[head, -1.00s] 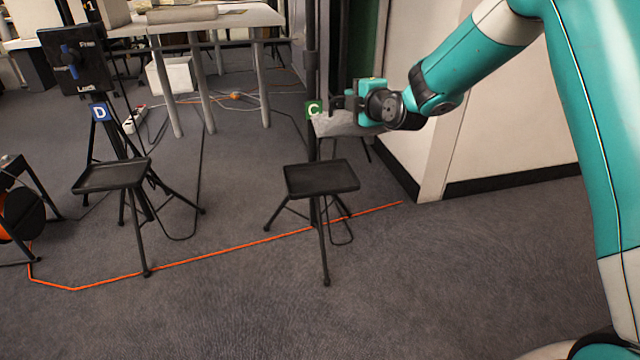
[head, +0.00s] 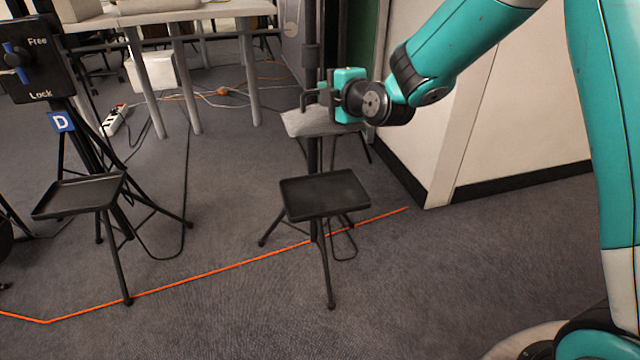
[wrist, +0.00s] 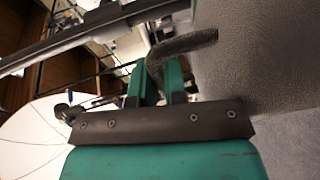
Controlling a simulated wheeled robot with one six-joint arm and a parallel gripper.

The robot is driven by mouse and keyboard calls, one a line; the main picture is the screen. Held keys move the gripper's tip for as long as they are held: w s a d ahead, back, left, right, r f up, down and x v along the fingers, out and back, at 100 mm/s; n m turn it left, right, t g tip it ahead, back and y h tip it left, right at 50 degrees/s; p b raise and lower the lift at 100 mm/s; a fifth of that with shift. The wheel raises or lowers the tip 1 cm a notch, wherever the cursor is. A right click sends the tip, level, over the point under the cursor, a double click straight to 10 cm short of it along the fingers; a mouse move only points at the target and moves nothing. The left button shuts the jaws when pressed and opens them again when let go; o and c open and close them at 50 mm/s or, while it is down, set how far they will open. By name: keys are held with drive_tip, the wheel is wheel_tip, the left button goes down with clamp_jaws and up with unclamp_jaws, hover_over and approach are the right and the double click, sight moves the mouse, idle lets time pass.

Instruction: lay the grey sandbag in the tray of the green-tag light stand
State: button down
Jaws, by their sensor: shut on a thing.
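The grey sandbag (head: 308,122) hangs from my gripper (head: 328,97), which is shut on it, in the head view. The bag is off the floor and overlaps the pole of the middle light stand, higher in the picture than that stand's empty black tray (head: 325,196). I cannot tell its exact depth against the pole. The stand's green tag is hidden now behind my gripper or the bag. In the wrist view the teal fingers (wrist: 160,82) close on a dark, textured strap (wrist: 182,45). A grey textured surface fills the right side there.
A light stand with blue tag D (head: 61,121) and an empty tray (head: 75,197) stands at left. A white wall (head: 510,110) is at right, a table (head: 190,14) behind. Carpet in front is clear.

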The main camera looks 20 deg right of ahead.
wheel_tip(320, 180, down, 20)
drive_tip(key=b, duration=0.9)
drive_tip(key=shift+w+r, duration=0.15)
drive_tip(key=shift+b, duration=0.5)
drive_tip(key=c, duration=1.2)
unclamp_jaws()
drive_tip(key=shift+f, duration=0.2)
drive_tip(key=shift+o, duration=0.2)
